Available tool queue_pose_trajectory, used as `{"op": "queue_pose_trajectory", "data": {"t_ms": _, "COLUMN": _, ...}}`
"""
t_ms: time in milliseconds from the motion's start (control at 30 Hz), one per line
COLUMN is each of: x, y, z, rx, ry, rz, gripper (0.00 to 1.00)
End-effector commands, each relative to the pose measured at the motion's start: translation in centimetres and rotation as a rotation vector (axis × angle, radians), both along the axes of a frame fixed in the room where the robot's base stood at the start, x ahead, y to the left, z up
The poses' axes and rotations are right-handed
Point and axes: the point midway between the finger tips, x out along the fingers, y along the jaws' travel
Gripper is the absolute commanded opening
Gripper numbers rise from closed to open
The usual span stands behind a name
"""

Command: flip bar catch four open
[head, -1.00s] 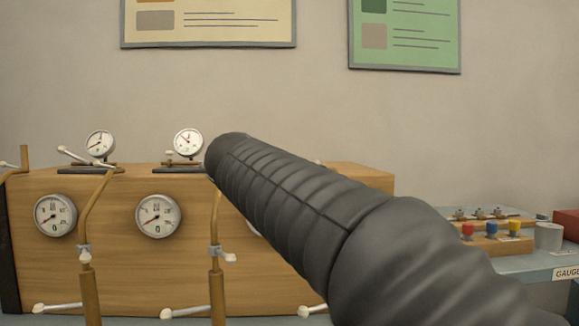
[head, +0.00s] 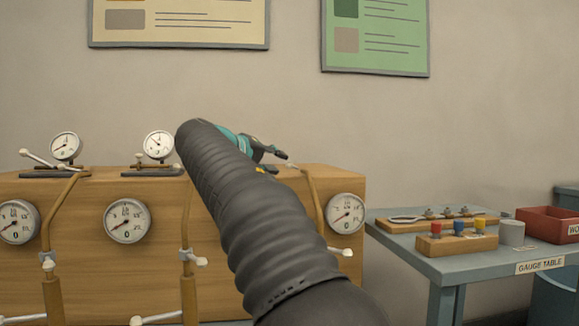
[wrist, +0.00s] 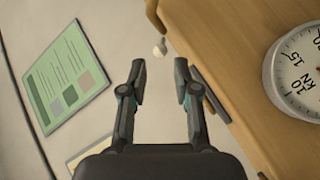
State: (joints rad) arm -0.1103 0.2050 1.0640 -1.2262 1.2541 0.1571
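The wooden cabinet (head: 80,260) carries round gauges on its front and small gauges with white-tipped bar levers on top. In the wrist view my gripper (wrist: 158,75) is open and empty, with a white knob (wrist: 160,48) beyond the fingertips by the cabinet edge. My arm hides part of the cabinet top, and I cannot tell which catch is four.
A gauge (head: 345,213) is on the cabinet's right front. Brown pipes (head: 186,225) rise before the cabinet.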

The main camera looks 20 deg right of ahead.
Motion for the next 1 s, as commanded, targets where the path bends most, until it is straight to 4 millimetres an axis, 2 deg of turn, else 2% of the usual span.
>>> {"op": "queue_pose_trajectory", "data": {"t_ms": 100, "x": 1.1, "y": -2.0, "z": -0.5, "rx": 0.001, "ry": 0.002, "rz": -0.002, "gripper": 0.31}}
{"op": "queue_pose_trajectory", "data": {"t_ms": 300, "x": 2.5, "y": -4.3, "z": -1.1, "rx": 0.0, "ry": 0.002, "rz": -0.001, "gripper": 0.31}}
{"op": "queue_pose_trajectory", "data": {"t_ms": 500, "x": 3.1, "y": -5.4, "z": -1.4, "rx": 0.001, "ry": 0.0, "rz": 0.001, "gripper": 0.31}}
{"op": "queue_pose_trajectory", "data": {"t_ms": 800, "x": 3.2, "y": -5.5, "z": -1.4, "rx": 0.001, "ry": 0.0, "rz": 0.002, "gripper": 0.31}}
{"op": "queue_pose_trajectory", "data": {"t_ms": 900, "x": 3.2, "y": -5.5, "z": -1.4, "rx": 0.001, "ry": 0.0, "rz": 0.001, "gripper": 0.06}}
{"op": "queue_pose_trajectory", "data": {"t_ms": 933, "x": 3.2, "y": -5.5, "z": -1.4, "rx": 0.001, "ry": 0.0, "rz": 0.001, "gripper": 0.0}}
{"op": "queue_pose_trajectory", "data": {"t_ms": 1000, "x": 3.2, "y": -5.5, "z": -1.4, "rx": 0.0, "ry": 0.0, "rz": 0.001, "gripper": 0.0}}
